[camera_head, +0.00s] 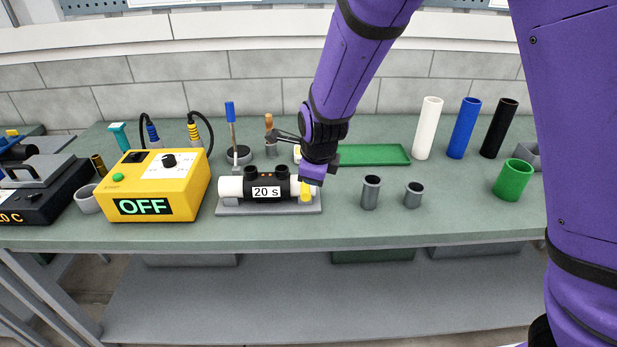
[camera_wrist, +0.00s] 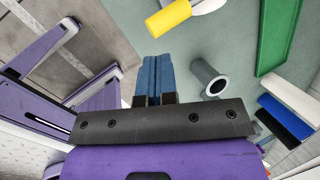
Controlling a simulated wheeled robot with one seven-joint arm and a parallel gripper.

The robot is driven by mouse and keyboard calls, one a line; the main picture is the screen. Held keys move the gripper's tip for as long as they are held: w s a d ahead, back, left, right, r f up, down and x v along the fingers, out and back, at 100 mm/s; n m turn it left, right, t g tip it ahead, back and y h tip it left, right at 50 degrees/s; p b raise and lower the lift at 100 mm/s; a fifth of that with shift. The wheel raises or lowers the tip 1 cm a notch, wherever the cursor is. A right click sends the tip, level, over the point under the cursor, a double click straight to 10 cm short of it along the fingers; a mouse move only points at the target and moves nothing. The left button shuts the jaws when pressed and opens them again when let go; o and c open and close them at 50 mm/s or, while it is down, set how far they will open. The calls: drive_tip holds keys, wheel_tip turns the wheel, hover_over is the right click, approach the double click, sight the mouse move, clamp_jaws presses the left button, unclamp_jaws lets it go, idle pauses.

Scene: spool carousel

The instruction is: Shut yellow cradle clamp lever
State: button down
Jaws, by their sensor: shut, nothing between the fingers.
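The grey cradle (camera_head: 228,209) holds a white pipe (camera_head: 230,187) with a black coupling (camera_head: 268,188) marked "20 s". The yellow clamp lever (camera_head: 306,192) is at the cradle's right end, partly hidden behind my gripper. The lever also shows in the wrist view (camera_wrist: 168,18), at the top, beyond the fingertips. My gripper (camera_head: 313,176) is over the right end of the cradle, close to the lever. In the wrist view its blue fingers (camera_wrist: 154,65) are together with nothing between them. They look apart from the lever; I cannot tell its exact angle.
A yellow control box (camera_head: 155,190) reading "OFF" stands left of the cradle. Grey fittings (camera_head: 371,192) (camera_head: 413,195) stand to the right. A green tray (camera_head: 375,154) lies behind. Upright white (camera_head: 428,128), blue (camera_head: 464,128) and black pipes (camera_head: 499,128) stand at back right.

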drive_tip(key=s+r, duration=0.2)
drive_tip(key=s, duration=0.4)
drive_tip(key=shift+s+d+r, duration=0.2)
drive_tip(key=shift+s+r, duration=0.05)
drive_tip(key=shift+s, duration=0.15)
drive_tip(key=s+d+r+n+y, duration=0.1)
drive_tip(key=s+d+r+n, duration=0.2)
drive_tip(key=d+r+n, duration=0.35)
drive_tip(key=s+d+r+n+y, duration=0.1)
drive_tip(key=s+d+r+n, duration=0.25)
drive_tip(key=d+r, duration=0.45)
drive_tip(key=s+d+r+n+t+h, duration=0.1)
drive_tip(key=s+d+r+n+h, duration=0.1)
drive_tip(key=s+d+r+n, duration=0.4)
drive_tip(key=s+d+n, duration=0.4)
drive_tip(key=s+n, duration=0.1)
drive_tip(key=s, duration=0.2)
drive_tip(key=shift+d+r+h, duration=0.15)
drive_tip(key=shift+r+h, duration=0.05)
drive_tip(key=shift+h, duration=0.2)
